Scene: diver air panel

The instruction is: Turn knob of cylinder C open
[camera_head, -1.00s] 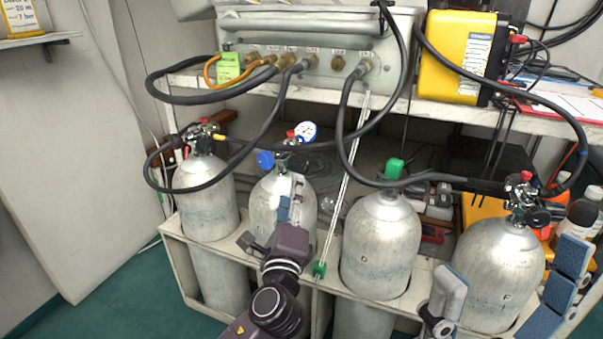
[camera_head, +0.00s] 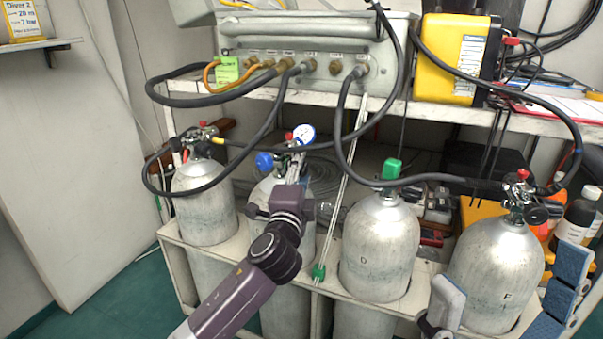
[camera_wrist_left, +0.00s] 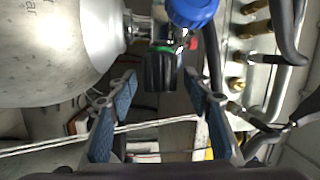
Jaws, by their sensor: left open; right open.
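The cylinder behind my left arm, second from the left (camera_head: 264,195), has a valve with a blue cap (camera_head: 264,161), a small red part and a white-faced gauge (camera_head: 304,134); its letter is hidden. My left gripper (camera_head: 297,160) is open at this valve. In the left wrist view, a black ribbed knob (camera_wrist_left: 160,72) lies between the tips of the open left gripper (camera_wrist_left: 160,88), with a gap on each side. The blue cap (camera_wrist_left: 192,10) is just above the knob there. My right gripper (camera_head: 508,285) is open and empty at the lower right, in front of cylinder F (camera_head: 492,265).
Cylinder D (camera_head: 380,250), with a green cap (camera_head: 391,169), stands to the right. Another cylinder (camera_head: 204,205) stands at the left. Black hoses (camera_head: 345,150) loop from the grey panel (camera_head: 300,30). A yellow box (camera_head: 452,60) sits on the shelf.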

